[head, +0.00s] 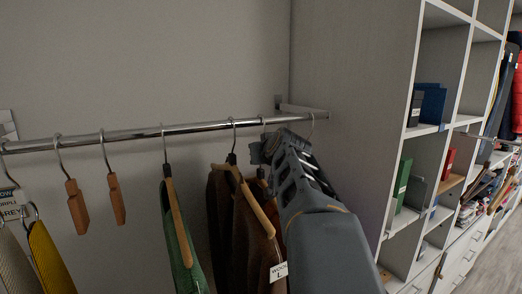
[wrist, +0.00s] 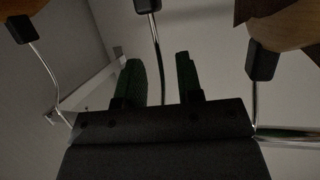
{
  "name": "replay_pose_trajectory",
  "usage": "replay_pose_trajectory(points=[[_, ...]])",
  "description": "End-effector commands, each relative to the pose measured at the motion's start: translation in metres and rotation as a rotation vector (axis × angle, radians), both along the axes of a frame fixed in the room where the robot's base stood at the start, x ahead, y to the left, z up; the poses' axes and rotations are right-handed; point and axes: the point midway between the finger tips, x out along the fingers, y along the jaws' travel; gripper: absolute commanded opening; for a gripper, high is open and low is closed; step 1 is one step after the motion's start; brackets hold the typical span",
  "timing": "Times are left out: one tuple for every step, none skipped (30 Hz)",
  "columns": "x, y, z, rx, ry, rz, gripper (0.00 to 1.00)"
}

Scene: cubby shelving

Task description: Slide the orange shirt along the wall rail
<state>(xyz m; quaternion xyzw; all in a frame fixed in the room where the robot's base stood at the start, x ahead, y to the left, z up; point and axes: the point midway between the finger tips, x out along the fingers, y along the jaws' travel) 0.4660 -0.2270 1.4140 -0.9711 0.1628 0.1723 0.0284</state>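The orange shirt (head: 262,173) is mostly hidden in the head view behind the brown garment (head: 226,215) and my arm; only a small orange patch shows. Several hangers hang from the chrome wall rail (head: 140,132). My gripper (head: 262,150) is at the right part of the rail, just under it, beside the brown garment's hanger. In the wrist view my gripper (wrist: 158,82) has its two dark green fingers apart. A thin metal hanger hook (wrist: 156,45) runs between them, seemingly not pinched. Whose hanger it is cannot be made out for sure.
A green garment (head: 178,235) and bare wooden hangers (head: 76,207) hang to the left. A yellow garment (head: 48,262) hangs at the far left. The rail ends at a bracket (head: 300,109) beside a grey panel (head: 350,110). Cubby shelves (head: 398,228) stand right.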

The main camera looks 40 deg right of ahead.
Motion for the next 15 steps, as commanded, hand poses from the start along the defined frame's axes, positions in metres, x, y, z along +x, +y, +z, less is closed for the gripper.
replay_pose_trajectory(points=[[0.005, -0.002, -0.001, 0.001, 0.002, 0.001, 0.33], [0.007, -0.003, -0.002, 0.002, 0.002, 0.0, 0.33], [0.009, -0.004, -0.003, 0.002, 0.0, -0.002, 0.33], [0.011, -0.005, -0.003, 0.001, -0.001, -0.002, 0.33], [0.012, -0.005, -0.004, 0.001, -0.001, -0.002, 0.33], [0.013, -0.006, -0.004, 0.001, -0.001, -0.002, 0.33], [0.014, -0.006, -0.005, 0.001, -0.001, -0.002, 0.33], [0.015, -0.006, -0.005, 0.001, -0.001, -0.002, 0.33], [0.015, -0.006, -0.006, 0.001, -0.001, -0.002, 0.33], [0.016, -0.006, -0.006, 0.001, -0.001, -0.002, 0.33], [0.016, -0.006, -0.006, 0.001, -0.001, -0.002, 0.33], [0.016, -0.007, -0.006, 0.001, -0.001, -0.002, 0.33], [0.016, -0.007, -0.006, 0.001, -0.001, -0.002, 0.33], [0.016, -0.007, -0.006, 0.001, -0.001, -0.002, 0.33], [0.016, -0.007, -0.006, 0.001, 0.0, -0.001, 0.33]])
